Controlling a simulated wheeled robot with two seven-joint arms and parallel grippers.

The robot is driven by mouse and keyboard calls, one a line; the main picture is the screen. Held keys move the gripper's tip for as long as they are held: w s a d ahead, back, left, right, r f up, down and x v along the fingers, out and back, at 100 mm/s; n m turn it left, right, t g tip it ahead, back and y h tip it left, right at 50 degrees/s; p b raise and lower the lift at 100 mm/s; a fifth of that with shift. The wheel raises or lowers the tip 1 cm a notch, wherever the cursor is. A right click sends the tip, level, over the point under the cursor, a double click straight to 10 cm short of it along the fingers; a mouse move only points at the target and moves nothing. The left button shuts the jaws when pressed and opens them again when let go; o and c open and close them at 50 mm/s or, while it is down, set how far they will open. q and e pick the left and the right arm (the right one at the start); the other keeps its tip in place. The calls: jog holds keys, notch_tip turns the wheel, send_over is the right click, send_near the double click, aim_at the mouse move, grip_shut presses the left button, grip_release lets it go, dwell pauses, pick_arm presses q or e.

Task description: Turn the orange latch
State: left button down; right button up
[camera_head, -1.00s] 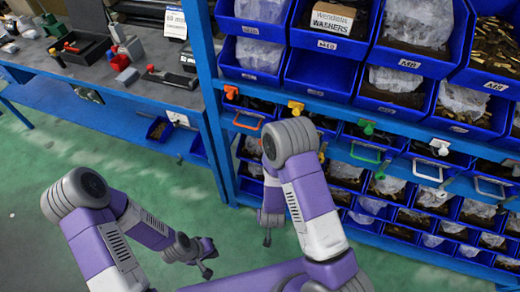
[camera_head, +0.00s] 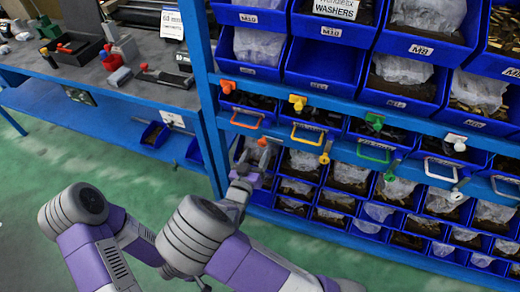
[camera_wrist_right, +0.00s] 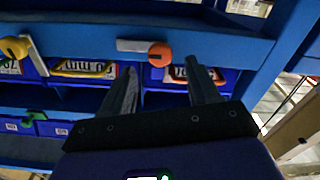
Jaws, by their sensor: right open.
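The lower orange latch (camera_head: 262,142) is on the blue rack's rail, below the orange drawer handle (camera_head: 246,119); my right gripper partly covers it in the head view. In the right wrist view, which is upside down, the latch's round orange knob (camera_wrist_right: 160,54) shows with a light grey lever (camera_wrist_right: 131,45) lying sideways to its left. My right gripper (camera_head: 259,161) is open and empty in front of the rack. In the wrist view its fingertips (camera_wrist_right: 160,64) appear either side of the knob; contact cannot be told. My left gripper is mostly hidden behind my right arm.
Another orange latch (camera_head: 228,86) sits above the handle. Yellow (camera_head: 324,159), green (camera_head: 389,177) and white (camera_head: 455,195) latches follow to the right. Blue bins (camera_head: 325,68) fill the rack. A blue workbench (camera_head: 110,85) with tools stands left. Green floor is clear in front.

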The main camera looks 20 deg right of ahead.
aim_at(261, 145)
jog(key=x, duration=0.4)
jog(key=shift+b, duration=0.3)
jog(key=c, duration=1)
jog(key=shift+n+p, duration=1.8)
jog(key=shift+c, duration=0.2)
jog(key=n+p, duration=0.2)
jog(key=n, duration=0.1)
jog(key=shift+n, duration=0.3)
jog(key=n+p, duration=0.2)
jog(key=n, duration=0.2)
jog(key=shift+n+p, duration=0.3)
jog(key=n+p, duration=0.1)
jog(key=n, duration=0.4)
jog(key=shift+f, duration=0.15)
jog(key=shift+n, duration=0.3)
